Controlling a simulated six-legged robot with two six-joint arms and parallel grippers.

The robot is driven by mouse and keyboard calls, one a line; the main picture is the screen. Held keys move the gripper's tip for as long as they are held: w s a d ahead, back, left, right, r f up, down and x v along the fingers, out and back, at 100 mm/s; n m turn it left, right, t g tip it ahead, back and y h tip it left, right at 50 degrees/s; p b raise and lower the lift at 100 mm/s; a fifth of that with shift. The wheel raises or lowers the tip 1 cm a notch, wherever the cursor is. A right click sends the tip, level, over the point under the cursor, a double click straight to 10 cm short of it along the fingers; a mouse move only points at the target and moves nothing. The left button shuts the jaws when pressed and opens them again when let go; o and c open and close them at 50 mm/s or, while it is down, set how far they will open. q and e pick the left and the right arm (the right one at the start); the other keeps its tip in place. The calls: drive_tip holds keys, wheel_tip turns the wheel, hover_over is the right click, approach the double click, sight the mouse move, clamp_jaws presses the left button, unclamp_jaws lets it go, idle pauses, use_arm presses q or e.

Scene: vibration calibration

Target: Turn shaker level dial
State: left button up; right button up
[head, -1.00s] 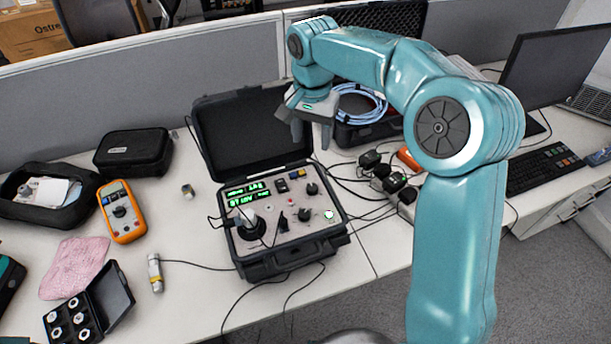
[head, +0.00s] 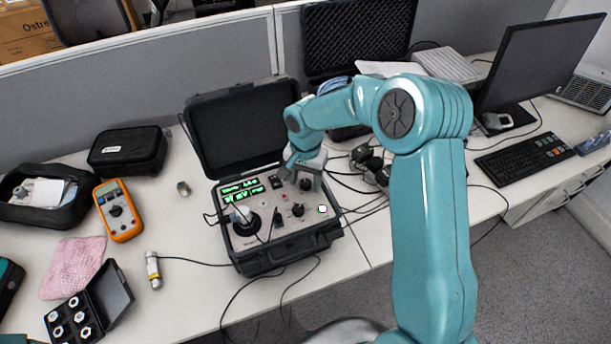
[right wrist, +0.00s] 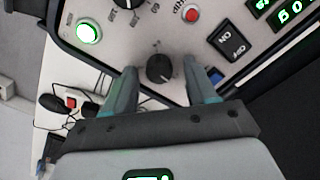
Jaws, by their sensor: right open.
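The shaker case (head: 283,250) stands open on the desk, with its panel, green displays and several knobs facing up. My right gripper (head: 303,178) is over the panel's upper right corner, pointing down. Its jaws are open, one finger on each side of a small black dial (right wrist: 160,69) in the right wrist view. I cannot tell whether the fingers touch it, and its label is too small to read. In the head view the dial (head: 306,184) is partly hidden by the gripper. My left gripper is not in view.
A red button (right wrist: 191,14), a power switch (right wrist: 233,40) and a lit green button (right wrist: 88,31) surround the dial. The raised case lid (head: 238,130) stands behind. A cable runs to a small sensor (head: 153,270). An orange multimeter (head: 118,210) lies left.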

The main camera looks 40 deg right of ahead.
drive_tip(key=shift+s+a, duration=0.1)
drive_tip(key=shift+s, duration=0.15)
drive_tip(key=shift+w, duration=0.2)
drive_tip(key=c, duration=0.9)
drive_tip(key=shift+c, duration=0.8)
